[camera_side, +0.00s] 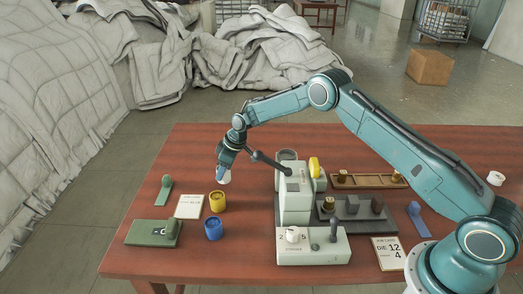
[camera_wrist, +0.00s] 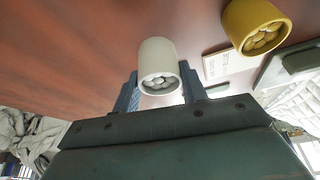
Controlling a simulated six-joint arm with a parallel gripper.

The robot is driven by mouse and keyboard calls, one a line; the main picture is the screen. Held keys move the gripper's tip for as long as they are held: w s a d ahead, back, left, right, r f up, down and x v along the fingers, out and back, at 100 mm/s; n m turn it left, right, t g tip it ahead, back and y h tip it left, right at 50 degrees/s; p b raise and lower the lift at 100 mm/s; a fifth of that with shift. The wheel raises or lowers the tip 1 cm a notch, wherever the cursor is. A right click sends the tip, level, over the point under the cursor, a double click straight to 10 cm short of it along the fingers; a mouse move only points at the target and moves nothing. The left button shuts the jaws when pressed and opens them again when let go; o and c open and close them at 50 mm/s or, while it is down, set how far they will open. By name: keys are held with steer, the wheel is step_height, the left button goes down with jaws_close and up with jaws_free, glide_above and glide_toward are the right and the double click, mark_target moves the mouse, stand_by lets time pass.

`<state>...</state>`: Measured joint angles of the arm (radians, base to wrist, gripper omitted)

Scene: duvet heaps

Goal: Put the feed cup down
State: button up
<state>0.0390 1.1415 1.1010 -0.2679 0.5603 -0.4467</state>
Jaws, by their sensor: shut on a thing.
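A white cup (camera_side: 224,176) is held between the fingers of my gripper (camera_side: 222,160), at the left part of the red-brown table. In the wrist view the white cup (camera_wrist: 157,58) sits between the two blue fingers of my gripper (camera_wrist: 160,88), and several pale round pieces show inside it. The side view does not show clearly whether its base touches the table. A yellow cup (camera_side: 217,203) stands in front of it; the wrist view shows round pieces in the yellow cup (camera_wrist: 254,26). A blue cup (camera_side: 213,230) stands nearer the front.
A pale machine (camera_side: 296,200) with a dark lever stands right of my gripper. A lettered card (camera_side: 189,207), a green block with a knob (camera_side: 153,233) and a green stamp-like piece (camera_side: 165,188) lie to the left. A wooden tray (camera_side: 368,180) lies behind right. Bare table surrounds the cup.

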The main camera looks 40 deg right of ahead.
steer(key=shift+f, duration=0.85)
steer(key=shift+f, duration=0.1)
steer(key=o, duration=1)
steer(key=shift+v, duration=6.1)
